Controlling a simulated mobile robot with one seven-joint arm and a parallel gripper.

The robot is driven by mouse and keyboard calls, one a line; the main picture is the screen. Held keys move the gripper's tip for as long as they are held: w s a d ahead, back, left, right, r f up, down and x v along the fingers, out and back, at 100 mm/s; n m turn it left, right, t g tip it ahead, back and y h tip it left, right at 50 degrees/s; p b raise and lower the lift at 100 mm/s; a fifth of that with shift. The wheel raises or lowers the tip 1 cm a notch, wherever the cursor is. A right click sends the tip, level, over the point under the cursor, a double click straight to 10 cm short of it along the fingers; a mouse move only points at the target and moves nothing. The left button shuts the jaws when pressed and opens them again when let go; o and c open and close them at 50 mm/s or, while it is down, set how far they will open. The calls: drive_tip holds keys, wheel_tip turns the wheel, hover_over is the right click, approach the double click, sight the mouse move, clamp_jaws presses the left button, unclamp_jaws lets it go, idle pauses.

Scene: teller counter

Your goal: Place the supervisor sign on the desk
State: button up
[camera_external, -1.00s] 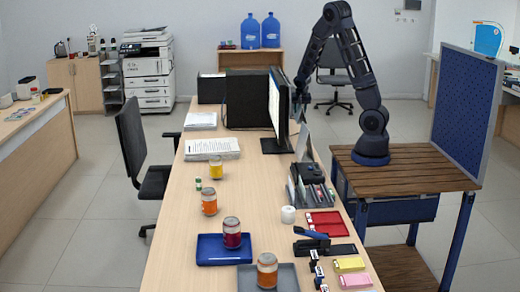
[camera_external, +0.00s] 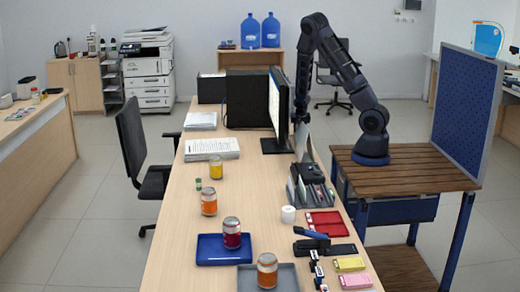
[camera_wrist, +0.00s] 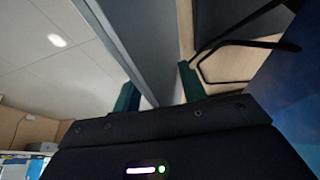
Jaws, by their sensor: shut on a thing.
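The supervisor sign (camera_external: 301,142) looks like a thin grey panel in the external view, just right of the monitor at the desk's right edge. In the wrist view the panel (camera_wrist: 140,45) stands between the two teal fingers of my gripper (camera_wrist: 160,90), which is shut on it. In the external view my gripper (camera_external: 300,118) is above the panel, partly behind the monitor. The sign's face and lettering do not show. I cannot tell whether its lower edge touches the desk (camera_external: 262,205).
The monitor (camera_external: 280,105) stands close to the left of my gripper. An organizer (camera_external: 312,190), a red tray (camera_external: 326,222), jars and a blue tray (camera_external: 222,258) are nearer the camera. The desk's middle strip is largely bare.

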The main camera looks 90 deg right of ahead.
drive_tip(key=shift+f, duration=1.35)
drive_tip(key=o, duration=1)
drive_tip(key=v, duration=1.2)
